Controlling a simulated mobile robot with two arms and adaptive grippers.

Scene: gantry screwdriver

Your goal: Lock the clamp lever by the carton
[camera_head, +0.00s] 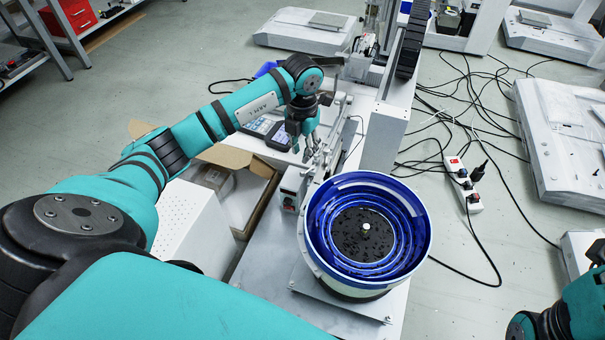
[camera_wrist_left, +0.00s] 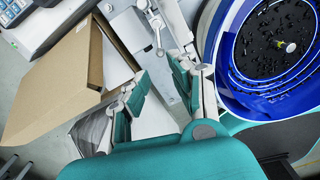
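The open brown carton (camera_head: 238,180) stands left of the blue-lined feeder bowl in the head view. It also shows at the left of the left wrist view (camera_wrist_left: 62,88). My left gripper (camera_head: 303,145) points down beside the machine rail, just beyond the carton. In the left wrist view its fingers (camera_wrist_left: 158,78) are apart with nothing between them. A thin silver lever-like part (camera_wrist_left: 155,28) on the machine lies ahead of the fingertips, apparently apart from them. I cannot tell for certain that it is the clamp lever, or its position. My right gripper is out of view.
The feeder bowl (camera_head: 318,225) stands close to the right of my left gripper. A grey control panel (camera_head: 268,130) lies behind the carton, left of the gripper. A power strip (camera_head: 463,185) and loose cables lie on the floor at right.

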